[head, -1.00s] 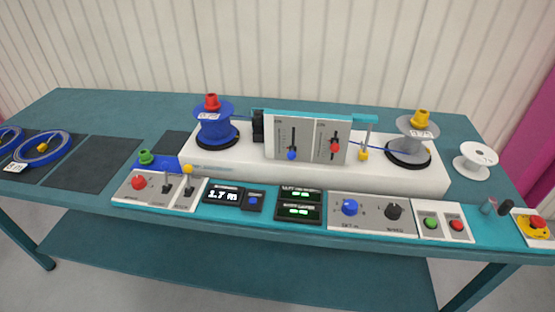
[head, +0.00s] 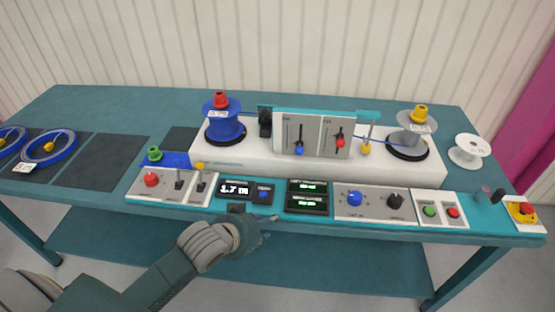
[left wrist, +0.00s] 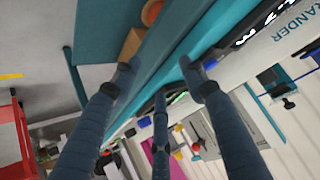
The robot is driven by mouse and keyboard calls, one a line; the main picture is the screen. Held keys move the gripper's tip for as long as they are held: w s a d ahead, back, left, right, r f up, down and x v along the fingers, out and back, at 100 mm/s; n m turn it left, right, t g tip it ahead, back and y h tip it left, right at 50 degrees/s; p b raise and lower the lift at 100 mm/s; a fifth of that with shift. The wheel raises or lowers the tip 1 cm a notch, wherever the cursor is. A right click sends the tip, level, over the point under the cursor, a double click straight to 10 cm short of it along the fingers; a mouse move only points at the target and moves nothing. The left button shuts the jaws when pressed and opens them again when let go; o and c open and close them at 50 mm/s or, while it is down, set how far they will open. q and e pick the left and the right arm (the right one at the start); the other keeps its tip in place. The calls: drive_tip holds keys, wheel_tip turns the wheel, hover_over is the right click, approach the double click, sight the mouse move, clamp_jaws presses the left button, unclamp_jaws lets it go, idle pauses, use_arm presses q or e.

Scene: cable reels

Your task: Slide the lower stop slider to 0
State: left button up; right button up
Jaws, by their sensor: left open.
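An upright grey panel (head: 325,136) stands at the middle of the white machine and has two vertical slider slots. The left slider has a blue knob (head: 299,151) low in its slot. The right slider has a red knob (head: 340,143), which sits higher. Their labels are too small to read, so I cannot tell which is the lower stop. My left gripper (head: 270,228) is in front of the table's front edge, below the displays, apart from both knobs. In the left wrist view its fingers (left wrist: 158,80) are spread and empty. My right gripper is not in view.
Between gripper and panel lie the length display (head: 235,190), a double display (head: 307,197) and a knob panel (head: 375,203). A blue reel (head: 224,125) and a grey reel (head: 408,143) flank the slider panel. An emergency stop (head: 523,210) sits at the right.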

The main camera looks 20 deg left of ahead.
sight(297, 153)
use_arm(q)
drive_tip(key=w+r+m+t+h, duration=0.15)
drive_tip(key=w+r+t, duration=0.25)
drive_tip(key=w+r, duration=0.8)
drive_tip(key=x, duration=0.2)
drive_tip(key=p+x, duration=0.1)
drive_tip(key=x, duration=0.2)
drive_tip(key=r+x, duration=0.1)
drive_tip(key=x, duration=0.1)
drive_tip(key=shift+w+p, duration=0.35)
drive_tip(key=shift+w, duration=0.2)
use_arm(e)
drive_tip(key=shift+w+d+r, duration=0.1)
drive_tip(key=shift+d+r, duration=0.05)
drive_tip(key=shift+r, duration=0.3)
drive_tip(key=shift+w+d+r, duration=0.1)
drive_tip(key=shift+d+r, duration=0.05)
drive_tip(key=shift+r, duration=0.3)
use_arm(q)
drive_tip(key=shift+c, duration=0.3)
clamp_jaws()
drive_tip(key=c, duration=0.6)
unclamp_jaws()
clamp_jaws()
drive_tip(key=shift+f, duration=0.1)
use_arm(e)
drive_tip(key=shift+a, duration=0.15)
